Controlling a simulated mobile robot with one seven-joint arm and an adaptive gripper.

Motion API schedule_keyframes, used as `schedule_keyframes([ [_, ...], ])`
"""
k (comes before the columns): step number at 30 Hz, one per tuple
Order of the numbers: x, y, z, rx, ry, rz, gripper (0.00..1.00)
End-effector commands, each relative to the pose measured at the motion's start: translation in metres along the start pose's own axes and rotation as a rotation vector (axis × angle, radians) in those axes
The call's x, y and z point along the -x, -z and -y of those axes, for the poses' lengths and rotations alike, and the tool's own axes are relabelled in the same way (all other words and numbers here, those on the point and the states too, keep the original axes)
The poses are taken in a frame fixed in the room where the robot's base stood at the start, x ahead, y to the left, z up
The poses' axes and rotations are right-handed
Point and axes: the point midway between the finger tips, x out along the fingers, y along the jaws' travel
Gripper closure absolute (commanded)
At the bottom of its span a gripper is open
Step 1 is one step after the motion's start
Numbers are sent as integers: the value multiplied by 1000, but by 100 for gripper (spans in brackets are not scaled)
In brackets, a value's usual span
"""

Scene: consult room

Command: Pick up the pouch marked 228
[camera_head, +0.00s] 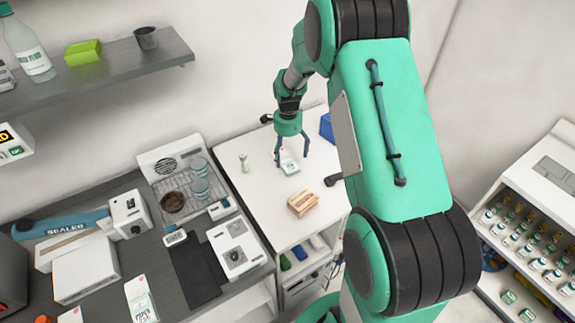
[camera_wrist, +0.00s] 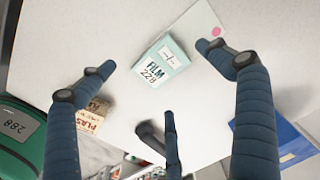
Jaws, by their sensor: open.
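The pouch marked 228 (camera_wrist: 160,64) is a small white and pale teal packet reading "FILM 228". It lies on the white top of a cart (camera_head: 240,200), and it also shows in the head view (camera_head: 289,167). My gripper (camera_head: 292,162) points down over it with its fingers spread. In the wrist view my gripper (camera_wrist: 160,85) shows dark blue fingers apart, with the pouch visible beyond them and between the two side fingers. Nothing is held. Whether any finger touches the pouch cannot be told.
A grey counter (camera_head: 200,275) with devices adjoins at left. The cart top around the pouch is mostly clear.

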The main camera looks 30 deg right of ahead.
Motion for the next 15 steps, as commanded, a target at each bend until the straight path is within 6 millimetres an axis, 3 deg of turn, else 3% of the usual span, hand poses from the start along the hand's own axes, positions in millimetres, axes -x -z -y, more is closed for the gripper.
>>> schedule_keyframes([
  [15,-49,2,-1,0,-2,0,9],
])
